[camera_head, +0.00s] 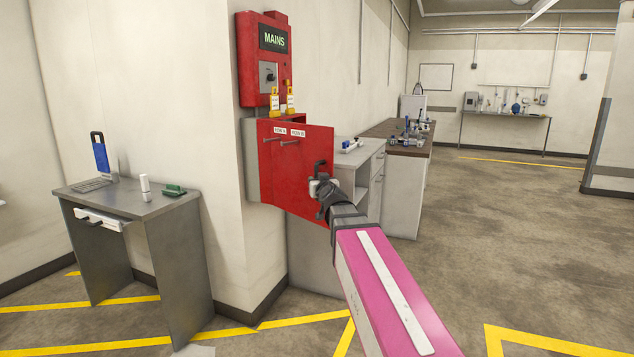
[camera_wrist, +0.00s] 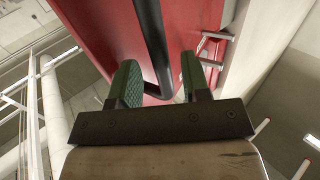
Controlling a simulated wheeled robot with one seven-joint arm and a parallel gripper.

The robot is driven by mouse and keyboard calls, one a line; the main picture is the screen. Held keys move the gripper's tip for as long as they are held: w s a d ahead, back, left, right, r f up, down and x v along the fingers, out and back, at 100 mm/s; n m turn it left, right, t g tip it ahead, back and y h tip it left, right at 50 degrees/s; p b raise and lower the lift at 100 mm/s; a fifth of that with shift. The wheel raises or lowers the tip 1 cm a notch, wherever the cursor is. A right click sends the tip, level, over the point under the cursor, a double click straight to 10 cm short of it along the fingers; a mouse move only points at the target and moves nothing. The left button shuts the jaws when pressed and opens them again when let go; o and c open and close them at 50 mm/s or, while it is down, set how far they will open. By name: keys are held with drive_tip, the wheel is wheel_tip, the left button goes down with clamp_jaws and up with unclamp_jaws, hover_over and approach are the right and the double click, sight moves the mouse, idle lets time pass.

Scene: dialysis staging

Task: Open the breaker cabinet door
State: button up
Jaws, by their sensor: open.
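The red breaker cabinet door (camera_head: 285,182) is below the MAINS box in the head view, with two small white labels and two short pegs on its face. My gripper (camera_head: 321,183) is at the right part of the door, over the handle. In the wrist view my gripper (camera_wrist: 158,85) is open, with one green-padded finger on each side of the bar.
The red MAINS box (camera_head: 266,60) with a rotary switch is above, with two yellow tags (camera_head: 282,103) under it. A small grey desk (camera_head: 130,203) stands left. A white counter (camera_head: 403,190) stands behind the door at right. The floor at right is clear.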

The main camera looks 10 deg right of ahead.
drive_tip(key=s+d, duration=0.1)
drive_tip(key=s, duration=0.7)
drive_tip(key=shift+s, duration=0.2)
drive_tip(key=s+a+f+n+g+y, duration=0.15)
drive_tip(key=f+g, duration=0.35)
drive_tip(key=f, duration=0.7)
drive_tip(key=s+f+m+g+h, duration=0.1)
drive_tip(key=s+f+g, duration=0.25)
drive_tip(key=f, duration=0.85)
drive_tip(key=s+d+f+m+g+h, duration=0.1)
drive_tip(key=s+d+f+g, duration=0.1)
drive_tip(key=s+f+g, duration=0.2)
drive_tip(key=s+d+f+m+g+h, duration=0.1)
drive_tip(key=s+d+f+g, duration=0.2)
drive_tip(key=s+f, duration=0.6)
wheel_tip(320, 180, down, 4)
drive_tip(key=shift+r+g+h, duration=0.2)
drive_tip(key=shift+g+h, duration=0.15)
drive_tip(key=shift+g, duration=0.8)
drive_tip(key=shift+w, duration=0.1)
